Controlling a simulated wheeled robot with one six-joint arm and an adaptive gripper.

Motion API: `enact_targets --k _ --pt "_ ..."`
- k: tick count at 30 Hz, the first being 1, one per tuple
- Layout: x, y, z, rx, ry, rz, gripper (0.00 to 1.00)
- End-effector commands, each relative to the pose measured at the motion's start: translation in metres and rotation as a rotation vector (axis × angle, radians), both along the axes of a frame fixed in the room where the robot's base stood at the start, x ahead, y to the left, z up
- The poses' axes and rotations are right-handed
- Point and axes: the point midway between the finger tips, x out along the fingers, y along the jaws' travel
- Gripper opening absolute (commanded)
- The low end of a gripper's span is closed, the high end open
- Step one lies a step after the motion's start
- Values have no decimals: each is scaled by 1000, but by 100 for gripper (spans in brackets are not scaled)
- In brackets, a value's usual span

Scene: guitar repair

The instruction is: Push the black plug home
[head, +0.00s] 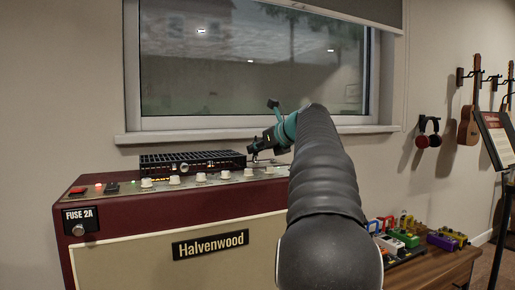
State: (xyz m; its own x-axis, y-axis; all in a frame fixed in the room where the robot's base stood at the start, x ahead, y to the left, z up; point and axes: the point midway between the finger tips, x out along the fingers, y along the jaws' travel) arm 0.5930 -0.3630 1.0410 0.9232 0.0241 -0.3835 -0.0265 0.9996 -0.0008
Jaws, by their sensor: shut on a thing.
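My gripper (258,148) is above the right part of the amplifier's top panel, beyond my dark arm. It is shut on a small dark thing that looks like the black plug (254,158). The plug is tiny here, and its tip and any socket under it cannot be made out. I cannot tell whether the plug touches the panel or how far in it is. The red Halvenwood amplifier (170,207) stands below, with cream knobs (226,174) along its top panel.
A black grilled unit (193,160) lies on the amplifier, left of my gripper. The window sill (200,137) runs behind. Colourful pedals (408,238) crowd a wooden table (430,268) at right. A stand (496,140), headphones (429,135) and guitars (469,122) are farther right.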

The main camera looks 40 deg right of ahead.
Motion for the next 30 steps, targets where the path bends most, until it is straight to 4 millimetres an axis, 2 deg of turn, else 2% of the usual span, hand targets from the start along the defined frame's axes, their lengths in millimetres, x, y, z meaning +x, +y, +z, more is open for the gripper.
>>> enact_targets --k 30 --pt "0 0 -12 0 0 0 0"
